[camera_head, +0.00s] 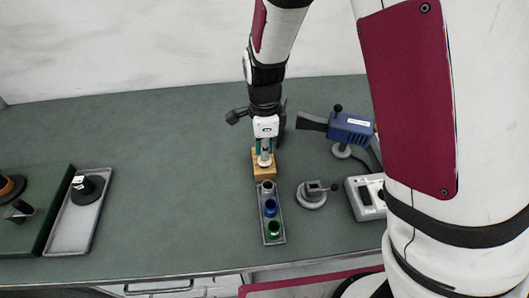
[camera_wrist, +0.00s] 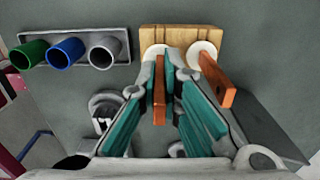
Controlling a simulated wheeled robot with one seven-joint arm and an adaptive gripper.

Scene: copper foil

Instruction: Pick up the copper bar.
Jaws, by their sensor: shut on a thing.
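My gripper (camera_head: 265,150) is over the small wooden block (camera_head: 264,173) near the middle of the bench. In the wrist view, the teal-padded fingers of my gripper (camera_wrist: 166,100) are shut on an orange-brown copper bar (camera_wrist: 159,92), which lies between them. Its far end is by a pale round piece at the wooden block (camera_wrist: 183,33); I cannot tell whether it still touches it. A second similar bar (camera_wrist: 217,80) stands at another pale round piece on the same block, just right of the fingers. In the head view my gripper mostly hides the bars.
A narrow grey tray (camera_head: 283,239) with grey, blue and green cups stands in front of the block. A grey round-based fixture (camera_head: 312,195), a blue tool (camera_head: 350,127) and a white box (camera_head: 364,198) are to the right. A long grey tray (camera_head: 72,233) is far left. The bench between is clear.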

